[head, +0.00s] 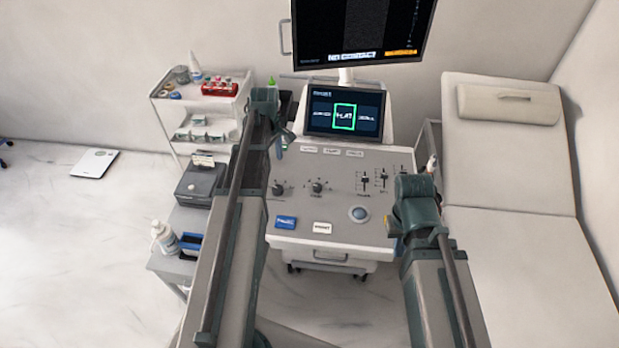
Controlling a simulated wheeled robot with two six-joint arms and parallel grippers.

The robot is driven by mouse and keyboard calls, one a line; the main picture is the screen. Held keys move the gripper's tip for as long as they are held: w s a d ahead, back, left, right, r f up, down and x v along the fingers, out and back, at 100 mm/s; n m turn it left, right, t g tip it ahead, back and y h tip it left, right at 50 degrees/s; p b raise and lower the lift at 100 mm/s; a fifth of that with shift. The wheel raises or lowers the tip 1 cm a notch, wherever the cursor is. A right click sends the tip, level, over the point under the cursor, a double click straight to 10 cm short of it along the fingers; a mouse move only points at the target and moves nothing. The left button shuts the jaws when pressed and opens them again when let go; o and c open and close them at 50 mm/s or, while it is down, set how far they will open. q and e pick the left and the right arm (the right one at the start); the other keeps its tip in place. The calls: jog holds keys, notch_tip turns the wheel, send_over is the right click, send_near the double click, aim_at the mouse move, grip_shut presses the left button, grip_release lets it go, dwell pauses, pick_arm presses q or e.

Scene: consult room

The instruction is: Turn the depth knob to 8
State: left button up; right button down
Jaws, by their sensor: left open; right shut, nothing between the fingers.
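The ultrasound console panel (335,220) is in the middle of the head view. Two round black knobs stand on its left half, a left knob (279,189) and a right knob (317,187), each with small marks around it. Their labels are too small to read, so I cannot tell which is the depth knob or what it is set to. My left gripper (284,140) is open, above the panel's back left edge, behind the left knob and apart from it. My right gripper (394,227) is shut and empty over the panel's right edge, away from both knobs.
A cart (158,108) stands left, an exam couch (510,170) right.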

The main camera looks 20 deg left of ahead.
aim_at(277, 189)
pick_arm(q)
jog(key=shift+w+d, duration=0.1)
jog(key=shift+w, duration=0.25)
pick_arm(e)
jog(key=shift+d+r, duration=0.1)
jog(key=shift+d, duration=0.25)
pick_arm(q)
notch_tip(277, 189, down, 14)
jog(key=b, duration=1.4)
jog(key=shift+r, duration=0.15)
pick_arm(e)
notch_tip(277, 189, down, 14)
jog(key=shift+r, duration=0.1)
pick_arm(q)
grip_shut()
